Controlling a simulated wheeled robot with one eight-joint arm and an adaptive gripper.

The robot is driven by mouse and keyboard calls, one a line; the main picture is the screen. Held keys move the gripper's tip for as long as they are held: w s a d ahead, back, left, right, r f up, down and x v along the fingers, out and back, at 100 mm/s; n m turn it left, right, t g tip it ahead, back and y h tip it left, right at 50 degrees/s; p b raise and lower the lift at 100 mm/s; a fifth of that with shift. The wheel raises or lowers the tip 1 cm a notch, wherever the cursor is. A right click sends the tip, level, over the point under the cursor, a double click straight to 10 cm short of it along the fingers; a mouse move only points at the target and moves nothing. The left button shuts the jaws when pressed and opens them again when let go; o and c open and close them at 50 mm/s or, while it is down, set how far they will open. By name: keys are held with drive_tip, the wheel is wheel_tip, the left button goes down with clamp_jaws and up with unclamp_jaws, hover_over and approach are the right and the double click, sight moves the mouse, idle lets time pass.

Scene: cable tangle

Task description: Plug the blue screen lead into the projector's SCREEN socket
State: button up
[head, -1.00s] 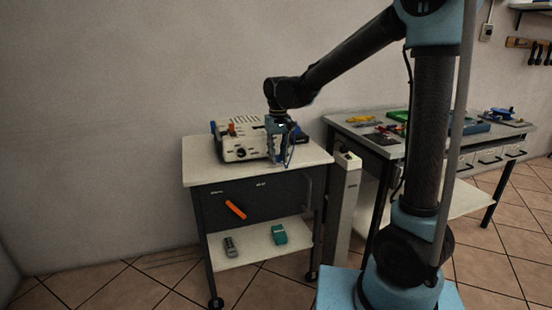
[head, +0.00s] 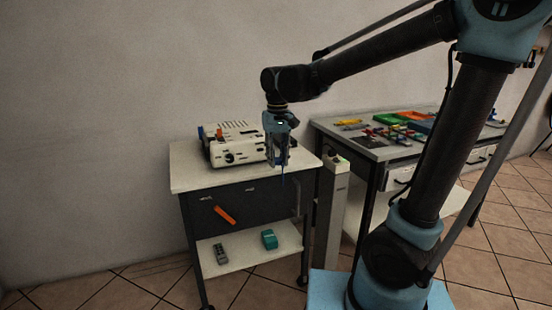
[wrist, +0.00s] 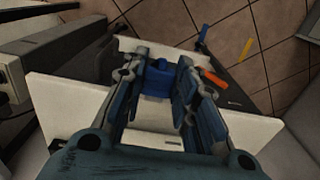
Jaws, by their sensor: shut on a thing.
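The white projector (head: 232,148) sits on top of the trolley, with a dark round opening and orange and blue parts at its left end. Its socket labels are too small to read. My gripper (head: 280,162) is at the projector's right front, pointing down near the trolley top's right edge. In the wrist view my gripper (wrist: 155,78) is shut on a blue plug (wrist: 160,74), taken to be the blue screen lead. A thin dark-blue length hangs below the fingers in the head view. The rest of the lead is hidden.
The trolley top (head: 195,180) is clear at the front left. A grey post (head: 333,205) and a cluttered workbench (head: 345,140) stand right.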

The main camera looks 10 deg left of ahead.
drive_tip(key=o, duration=0.3)
clamp_jaws()
drive_tip(key=shift+w+a+f, duration=0.4)
drive_tip(key=shift+w+a, duration=0.7)
drive_tip(key=shift+w, duration=0.7)
drive_tip(key=shift+w+a+f, duration=0.4)
drive_tip(key=shift+w+a, duration=0.75)
drive_tip(key=shift+w, duration=0.65)
drive_tip(key=shift+w+a+f, duration=0.4)
drive_tip(key=shift+w+a, duration=0.7)
drive_tip(key=shift+w, duration=0.7)
drive_tip(key=shift+w+a, duration=0.6)
drive_tip(key=shift+w, duration=0.3)
drive_tip(key=o, duration=0.7)
unclamp_jaws()
